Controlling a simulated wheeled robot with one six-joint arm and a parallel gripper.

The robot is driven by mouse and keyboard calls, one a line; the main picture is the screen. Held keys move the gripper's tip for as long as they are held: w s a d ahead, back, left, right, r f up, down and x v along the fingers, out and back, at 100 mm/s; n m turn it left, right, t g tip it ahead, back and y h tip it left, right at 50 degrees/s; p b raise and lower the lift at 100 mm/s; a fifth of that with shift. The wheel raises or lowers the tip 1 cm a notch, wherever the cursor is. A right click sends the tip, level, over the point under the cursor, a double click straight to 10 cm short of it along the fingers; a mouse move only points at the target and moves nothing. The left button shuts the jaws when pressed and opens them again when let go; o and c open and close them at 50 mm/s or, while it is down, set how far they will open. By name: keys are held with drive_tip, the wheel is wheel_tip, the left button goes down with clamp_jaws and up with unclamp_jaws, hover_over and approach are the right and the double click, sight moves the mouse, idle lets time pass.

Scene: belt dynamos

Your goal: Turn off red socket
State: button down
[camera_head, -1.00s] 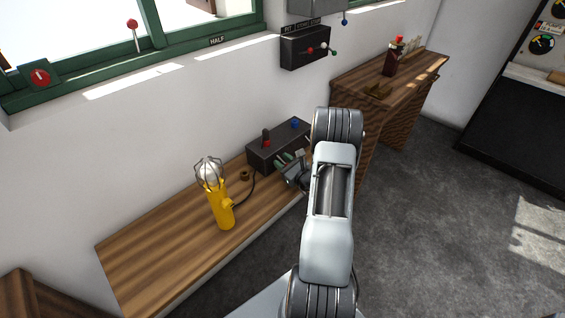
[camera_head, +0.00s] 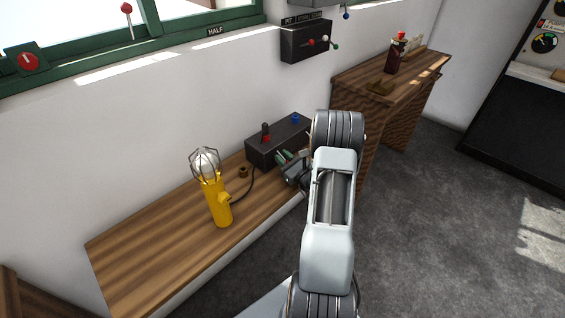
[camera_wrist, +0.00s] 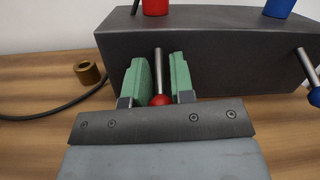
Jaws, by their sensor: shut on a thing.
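A dark socket box (camera_head: 262,152) stands on the wooden bench against the wall. On its top are a red socket (camera_head: 266,138) with a dark plug-like piece standing in it and a blue socket (camera_head: 295,118). In the wrist view the red socket (camera_wrist: 155,7) sits above a metal lever with a red ball tip (camera_wrist: 160,100), which sticks out of the box's front. My gripper (camera_wrist: 158,80), with green pads, is shut on this lever, one pad on each side. In the head view my gripper (camera_head: 287,160) is at the box's front, partly hidden by my arm.
A blue-tipped lever (camera_wrist: 315,96) is on the box's right. A yellow caged lamp (camera_head: 217,203) stands on the bench (camera_head: 150,250) left of the box, its black cable running toward it. Another wooden table (camera_head: 360,80) is behind.

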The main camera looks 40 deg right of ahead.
drive_tip(key=c, duration=1.1)
unclamp_jaws()
drive_tip(key=s+d+f+b, duration=0.1)
drive_tip(key=s+f, duration=0.1)
drive_tip(key=s, duration=1.1)
drive_tip(key=shift+s+d, duration=0.25)
drive_tip(key=shift+d, duration=0.05)
